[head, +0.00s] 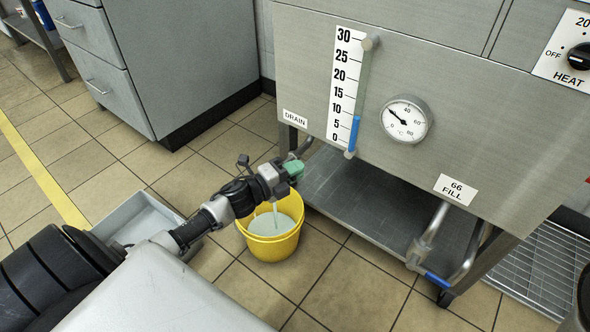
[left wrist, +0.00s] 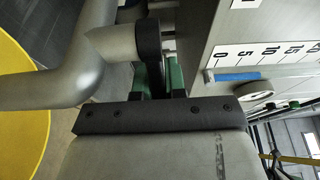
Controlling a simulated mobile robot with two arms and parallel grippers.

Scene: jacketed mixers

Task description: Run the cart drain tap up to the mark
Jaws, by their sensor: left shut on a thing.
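My left gripper (head: 292,172) is shut on the drain tap, at the end of the pipe (head: 302,148) under the DRAIN label (head: 295,118). In the left wrist view the green finger pads (left wrist: 158,80) close beside the grey drain pipe (left wrist: 75,82); the fingers hide most of the tap. A thin stream (head: 276,212) falls into the yellow bucket (head: 270,249), which holds pale liquid (head: 266,226). The bucket stands on the floor and also shows in the left wrist view (left wrist: 22,125). I cannot make out a mark on it. My right gripper is out of view.
The tank's gauge scale (head: 343,80) shows blue liquid (head: 354,133) between 5 and 10. A dial (head: 406,119) and HEAT knob (head: 580,56) are on the front. A FILL valve with blue handle (head: 438,281) is lower right. A grey tray (head: 150,222) lies left of the bucket.

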